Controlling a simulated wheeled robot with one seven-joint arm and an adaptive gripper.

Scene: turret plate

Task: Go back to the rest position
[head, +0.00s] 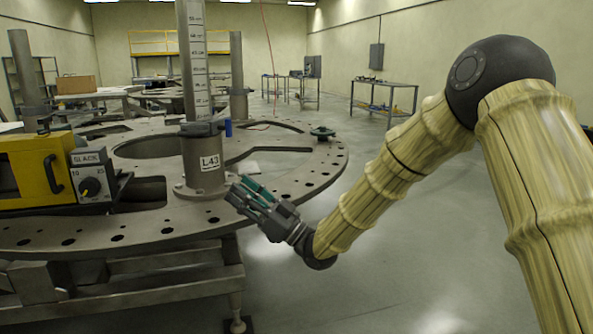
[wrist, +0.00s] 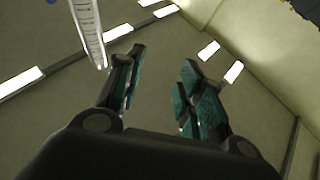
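My gripper (head: 250,192) is at the front right edge of the round turret plate (head: 130,240), just right of the base of the post marked L43 (head: 203,160). It points up and to the left. In the wrist view its two teal-padded fingers (wrist: 160,88) stand apart with nothing between them, and the wall and ceiling lights show behind. My arm, in a pale ribbed cover, reaches in from the right of the head view.
A yellow unit with a dial box marked SLACK (head: 93,180) sits on the plate at left. A blue cylinder (head: 228,128) and a dark green knob-like part (head: 322,133) are on the plate. Workbenches (head: 385,95) stand behind. The floor at right is clear.

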